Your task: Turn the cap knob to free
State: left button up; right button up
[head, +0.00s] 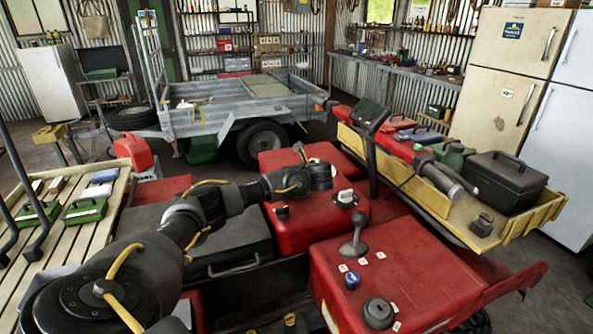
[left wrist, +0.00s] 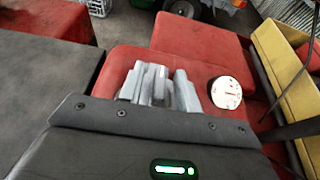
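A white knob (head: 345,197) stands on the red body panel near the middle of the head view. In the left wrist view a round white dial with red marks (left wrist: 226,93), apparently this knob, shows right of my fingers. My left gripper (head: 322,177) is above the red panel, just up and left of the knob and apart from it. In the left wrist view its grey fingers (left wrist: 160,84) are close together with nothing visible between them. The fingertips are hard to make out in the head view. My right gripper is not in view.
A gear lever (head: 354,248), a blue knob (head: 351,280) and a black round cap (head: 378,313) are on the nearer red panel. A small black knob (head: 282,212) is left of the white knob. A yellow-edged rack (head: 432,198) with a black toolbox (head: 505,181) is at right.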

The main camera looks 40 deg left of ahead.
pick_arm(q)
jog(key=b+v, duration=0.1)
jog(key=v, duration=1)
jog(key=shift+f, duration=0.1)
